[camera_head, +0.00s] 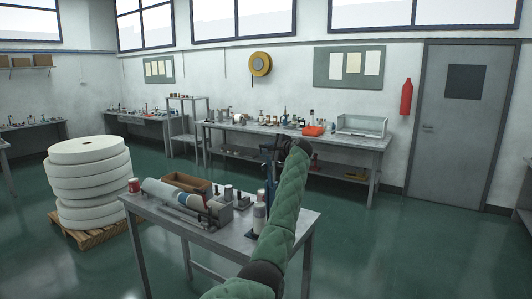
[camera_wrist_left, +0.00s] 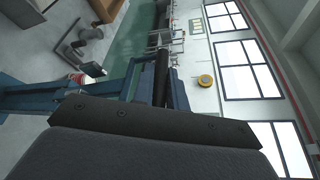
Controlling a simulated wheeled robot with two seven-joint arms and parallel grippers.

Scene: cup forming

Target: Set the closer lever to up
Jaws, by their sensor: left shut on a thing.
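The blue closer (camera_head: 268,180) stands at the back right of the near grey table (camera_head: 240,238), partly hidden by my left arm in its green sleeve. My left gripper (camera_head: 275,150) is at the top of the closer and is shut on its lever. The lever is too small and covered to read its angle in the head view. In the left wrist view, blue frame parts (camera_wrist_left: 75,100) lie just beyond the dark gripper body, with a dark bar (camera_wrist_left: 161,75) reaching away. My right gripper is not in view.
The near table also holds a wooden tray (camera_head: 186,182), a grey fixture with rolls (camera_head: 185,198), a red-topped can (camera_head: 134,186) and a bottle (camera_head: 259,217). A stack of white rolls (camera_head: 90,180) stands at left. A long workbench (camera_head: 290,133) runs behind.

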